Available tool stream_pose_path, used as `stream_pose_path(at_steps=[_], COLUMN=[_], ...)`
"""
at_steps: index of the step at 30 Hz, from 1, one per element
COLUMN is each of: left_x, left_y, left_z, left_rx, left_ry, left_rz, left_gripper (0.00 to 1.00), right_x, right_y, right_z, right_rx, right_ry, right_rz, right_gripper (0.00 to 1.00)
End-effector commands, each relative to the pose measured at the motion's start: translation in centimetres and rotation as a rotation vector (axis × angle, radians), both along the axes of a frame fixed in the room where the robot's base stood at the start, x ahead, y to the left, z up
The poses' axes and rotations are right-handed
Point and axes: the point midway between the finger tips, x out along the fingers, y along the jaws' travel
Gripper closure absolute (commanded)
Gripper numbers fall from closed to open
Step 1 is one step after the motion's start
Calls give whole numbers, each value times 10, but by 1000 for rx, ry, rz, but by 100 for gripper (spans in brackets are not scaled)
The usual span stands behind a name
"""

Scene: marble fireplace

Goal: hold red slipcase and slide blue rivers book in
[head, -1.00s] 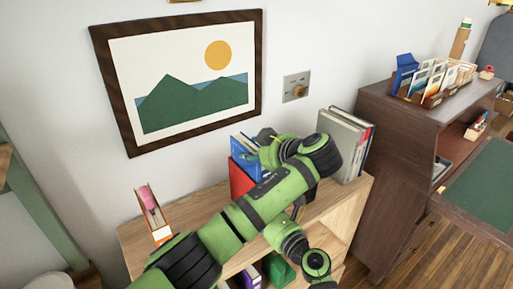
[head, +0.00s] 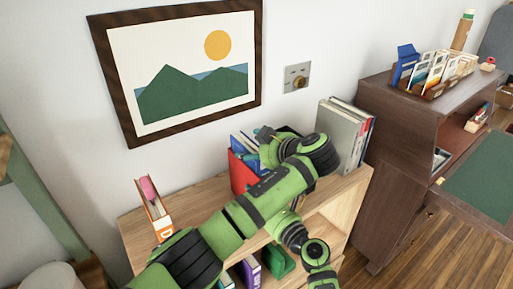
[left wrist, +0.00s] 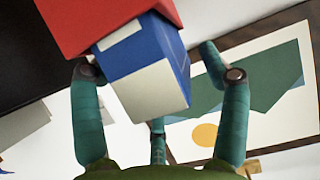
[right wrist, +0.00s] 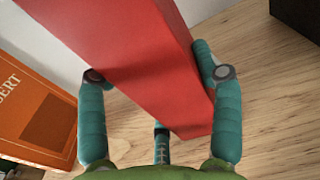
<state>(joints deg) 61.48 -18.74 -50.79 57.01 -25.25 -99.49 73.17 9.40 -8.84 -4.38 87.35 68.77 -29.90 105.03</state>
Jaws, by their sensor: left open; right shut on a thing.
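The red slipcase (head: 240,174) stands on the wooden shelf top, partly hidden behind my arm. The blue rivers book (head: 238,141) sticks out of its top, partly inside. In the left wrist view the blue book (left wrist: 145,70) projects from the red slipcase (left wrist: 95,18). My left gripper (left wrist: 160,74) is open, with its fingers on either side of the book's protruding end. In the right wrist view my right gripper (right wrist: 157,75) is shut on the red slipcase (right wrist: 135,50), one finger on each side. My arm hides much of this in the head view.
An orange book or case (head: 160,222) stands at the shelf's left end. Grey books (head: 340,138) stand upright at its right end. More books and a green object (head: 280,262) are on the lower shelf. A framed picture (head: 180,75) hangs behind.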

Motion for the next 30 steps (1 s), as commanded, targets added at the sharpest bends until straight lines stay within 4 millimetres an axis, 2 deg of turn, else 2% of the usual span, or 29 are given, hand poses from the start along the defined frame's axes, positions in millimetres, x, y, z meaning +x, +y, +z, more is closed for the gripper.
stream_pose_path(at_steps=[5,12,16,21,29,30], left_x=[0,1,1,0,1,1], left_y=[0,0,-1,0,0,0], left_z=[22,70,90,101,102,102], left_rx=[-1,-1,-1,0,1,1], left_ry=[-6,-8,-8,-6,-5,-6], left_rz=[0,1,-1,0,0,-1], left_gripper=[25,25,25,25,25,25], right_x=[0,0,1,1,1,1], right_y=[0,-1,-1,-1,-1,-1], right_z=[1,1,1,1,1,1], right_rx=[1,2,1,1,1,1], right_ry=[0,-1,-2,-2,-2,-2], right_rz=[-2,-2,-2,-2,-3,-3], right_gripper=[72,72,72,72,72,26])
